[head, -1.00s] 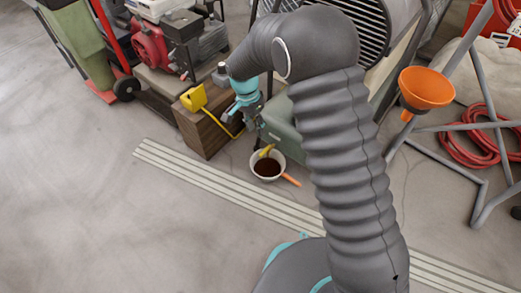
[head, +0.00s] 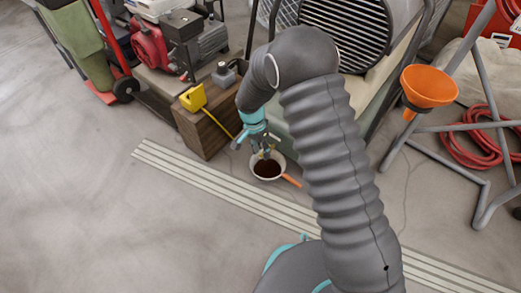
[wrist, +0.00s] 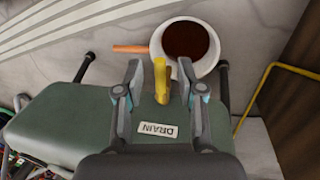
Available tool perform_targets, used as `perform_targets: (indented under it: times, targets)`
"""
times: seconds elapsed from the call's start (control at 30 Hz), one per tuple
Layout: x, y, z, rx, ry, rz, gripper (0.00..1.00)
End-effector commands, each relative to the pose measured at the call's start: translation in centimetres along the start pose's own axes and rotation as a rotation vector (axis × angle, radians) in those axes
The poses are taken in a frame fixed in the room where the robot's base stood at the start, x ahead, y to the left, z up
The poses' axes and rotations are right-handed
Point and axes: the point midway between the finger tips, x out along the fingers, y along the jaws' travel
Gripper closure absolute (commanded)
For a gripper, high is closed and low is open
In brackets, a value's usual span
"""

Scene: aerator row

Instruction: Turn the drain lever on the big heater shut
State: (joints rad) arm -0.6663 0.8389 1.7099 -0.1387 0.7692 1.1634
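The big heater (head: 345,28) has a round grille and a green tank (wrist: 70,125) low at its front. The yellow drain lever (wrist: 160,82) sticks out from the tank's edge above a white DRAIN label (wrist: 158,130). My gripper (wrist: 160,72) is open, with one finger on each side of the lever and a visible gap on both sides. In the head view my gripper (head: 266,152) is low at the tank and largely hides the lever. A white pan (head: 255,171) of dark liquid, with an orange handle (head: 291,181), stands on the floor below the lever.
A wooden block (head: 203,134) with a yellow box (head: 193,98) stands left of my gripper. A red engine unit (head: 150,45) is behind it. An orange funnel (head: 430,86) hangs on a metal stand at right. Floor at front left is clear.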

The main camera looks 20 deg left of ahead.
Motion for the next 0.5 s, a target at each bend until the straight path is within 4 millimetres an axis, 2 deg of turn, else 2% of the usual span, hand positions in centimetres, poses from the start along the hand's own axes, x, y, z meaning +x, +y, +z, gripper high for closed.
perform_targets:
  times: [0.07,0.2,0.23,0.5]
  targets:
    - [-0.02,0.0,0.0,0.0,0.0,0.0,0.62]
    - [-0.03,0.0,-0.01,0.0,0.0,0.0,0.97]
    - [-0.03,-0.01,0.0,0.0,0.0,0.0,1.0]
    - [-0.03,0.02,0.0,-0.007,0.001,0.0,1.0]
